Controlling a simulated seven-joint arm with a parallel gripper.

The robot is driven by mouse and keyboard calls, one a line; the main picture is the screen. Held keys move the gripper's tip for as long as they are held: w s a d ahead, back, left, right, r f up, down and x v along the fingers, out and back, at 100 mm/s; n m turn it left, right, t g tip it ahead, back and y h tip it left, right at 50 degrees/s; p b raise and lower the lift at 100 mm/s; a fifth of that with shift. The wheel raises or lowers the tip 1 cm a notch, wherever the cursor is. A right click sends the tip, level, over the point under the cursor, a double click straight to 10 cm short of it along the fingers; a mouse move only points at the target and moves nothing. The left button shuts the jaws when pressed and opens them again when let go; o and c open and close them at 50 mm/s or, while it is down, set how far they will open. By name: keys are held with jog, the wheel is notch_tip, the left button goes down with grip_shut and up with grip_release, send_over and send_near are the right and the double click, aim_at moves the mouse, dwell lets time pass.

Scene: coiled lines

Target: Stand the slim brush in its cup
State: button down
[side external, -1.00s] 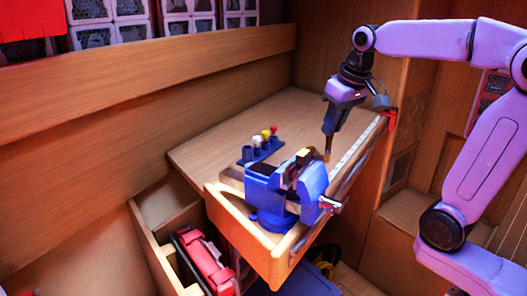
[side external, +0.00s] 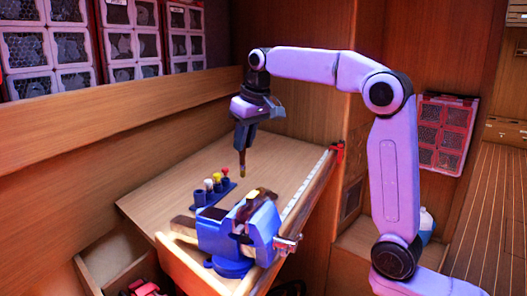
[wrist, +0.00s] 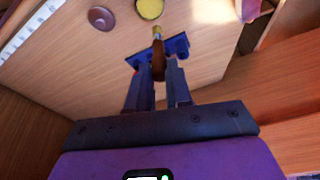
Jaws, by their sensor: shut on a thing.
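My gripper (side external: 245,140) is shut on the slim brush (side external: 242,166), which hangs tip down above the bench. In the wrist view the brush (wrist: 158,60) shows a brown handle and a yellowish end between the fingers (wrist: 159,88). A blue rack of small cups (side external: 228,187) stands on the bench, to the left of and below the brush in the side view. Red, yellow and white tops show in it; the leftmost cup (side external: 199,197) looks empty. In the wrist view the blue rack (wrist: 178,47) lies partly behind the brush. The brush is apart from the rack.
A blue vise (side external: 230,238) is at the bench's front, with something brown and yellow on top. A white ruled strip (side external: 308,190) runs along the right edge. Two round things, maroon (wrist: 101,18) and yellow (wrist: 150,8), show in the wrist view. The bench behind the rack is clear.

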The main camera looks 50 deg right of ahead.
jog(key=w+a+f, duration=0.1)
jog(key=w+a, duration=0.2)
jog(key=w, duration=0.4)
jog(key=w+a+f, duration=0.1)
jog(key=w+a, duration=0.1)
jog(key=w, duration=0.4)
jog(key=shift+n, duration=0.3)
jog(key=shift+w+f, duration=0.15)
jog(key=shift+f, duration=2.25)
jog(key=shift+f, duration=2.7)
jog(key=c, duration=1)
grip_release()
jog(key=shift+o, duration=0.2)
notch_tip(320, 180, up, 6)
